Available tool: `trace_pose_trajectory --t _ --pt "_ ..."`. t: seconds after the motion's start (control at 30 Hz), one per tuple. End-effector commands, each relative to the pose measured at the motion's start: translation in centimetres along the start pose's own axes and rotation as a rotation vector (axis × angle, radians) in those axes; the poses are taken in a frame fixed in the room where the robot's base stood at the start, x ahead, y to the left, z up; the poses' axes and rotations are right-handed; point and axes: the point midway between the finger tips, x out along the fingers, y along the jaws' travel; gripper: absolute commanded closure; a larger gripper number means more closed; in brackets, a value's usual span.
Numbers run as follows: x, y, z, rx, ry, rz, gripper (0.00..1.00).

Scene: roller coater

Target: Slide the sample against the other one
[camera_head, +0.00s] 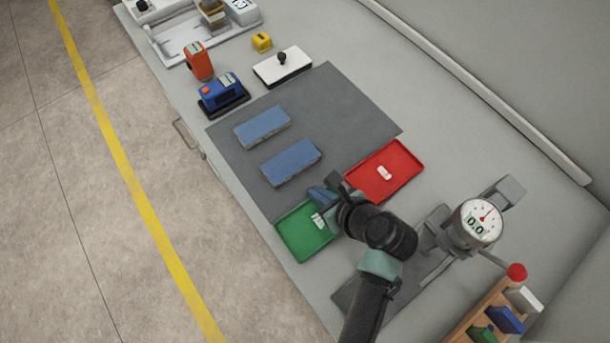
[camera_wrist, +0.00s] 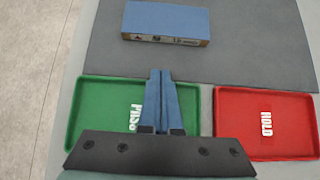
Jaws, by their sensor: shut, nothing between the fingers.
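Two blue rectangular samples lie flat and roughly parallel on a dark grey mat (camera_head: 350,105), with a strip of bare mat between them. The farther sample (camera_head: 262,127) is up and left of the nearer sample (camera_head: 291,162) in the head view. One sample (camera_wrist: 167,22) shows in the wrist view, with printed marks on its near side face; the other is out of that view. My gripper (camera_head: 322,196) is shut and empty, its blue fingers (camera_wrist: 160,80) together. It is above the mat's near edge, beside the green tray, apart from the nearer sample.
A green tray (camera_head: 290,237) marked PASS and a red tray (camera_head: 402,167) marked HOLD lie near my gripper. A dial gauge (camera_head: 478,222) stands at right. Orange (camera_head: 199,62) and blue (camera_head: 222,92) devices and a white block (camera_head: 283,67) stand beyond the mat.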

Motion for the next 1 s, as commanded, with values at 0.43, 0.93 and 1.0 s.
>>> trace_pose_trajectory --t 0.43,0.93,1.0 --pt "3.9 0.0 2.8 -0.002 0.001 -0.002 1.0" --pt "5.1 0.0 4.5 -0.004 -0.001 0.001 1.0" --pt "6.0 0.0 5.5 -0.005 -0.001 0.001 1.0"
